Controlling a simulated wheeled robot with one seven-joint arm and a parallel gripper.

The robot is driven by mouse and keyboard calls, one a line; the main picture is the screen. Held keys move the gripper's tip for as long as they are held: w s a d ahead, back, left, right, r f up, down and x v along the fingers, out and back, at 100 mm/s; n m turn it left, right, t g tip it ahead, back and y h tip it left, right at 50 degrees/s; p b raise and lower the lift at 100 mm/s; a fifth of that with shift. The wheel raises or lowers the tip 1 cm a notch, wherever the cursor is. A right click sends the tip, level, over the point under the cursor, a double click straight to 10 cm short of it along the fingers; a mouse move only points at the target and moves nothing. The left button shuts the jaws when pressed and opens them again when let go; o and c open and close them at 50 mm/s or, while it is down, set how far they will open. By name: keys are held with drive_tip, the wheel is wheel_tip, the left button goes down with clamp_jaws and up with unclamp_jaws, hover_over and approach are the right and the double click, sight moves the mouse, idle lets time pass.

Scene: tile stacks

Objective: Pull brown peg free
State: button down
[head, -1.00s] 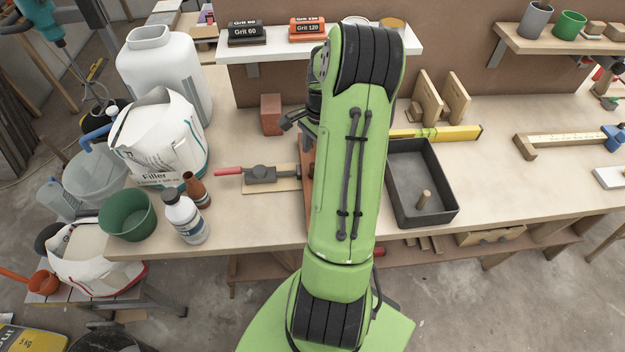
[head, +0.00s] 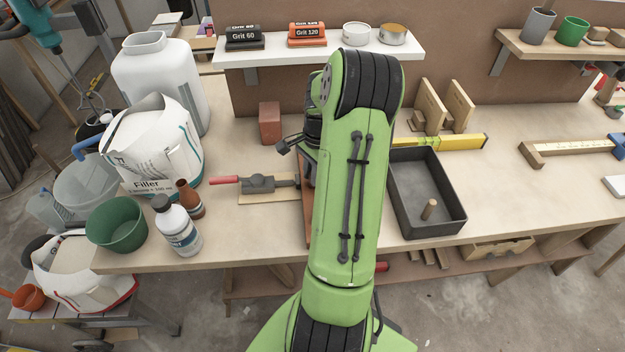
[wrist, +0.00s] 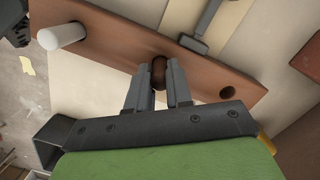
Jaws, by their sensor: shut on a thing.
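The brown peg (wrist: 158,72) is between my gripper's (wrist: 158,88) fingertips in the wrist view, and the fingers are closed on it. It is at the reddish-brown board (wrist: 110,48); whether its lower end still sits in a hole is hard to tell. A white peg (wrist: 62,36) stands in the board at the left, and an empty hole (wrist: 227,92) shows at the right. In the head view my arm hides the gripper and peg; only a strip of the board (head: 308,215) shows beside it.
A red-handled clamp (head: 262,184) lies just left of the board. Bottles, a green bucket (head: 116,226) and a filler bag (head: 150,145) crowd the left. A shelf (head: 300,52) hangs behind.

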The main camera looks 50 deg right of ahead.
drive_tip(key=shift+r+p, duration=1.4)
drive_tip(key=shift+r, duration=0.15)
idle(0.7)
drive_tip(key=shift+r+p, duration=2.6)
drive_tip(key=shift+r, duration=0.45)
drive_tip(key=shift+f, duration=0.1)
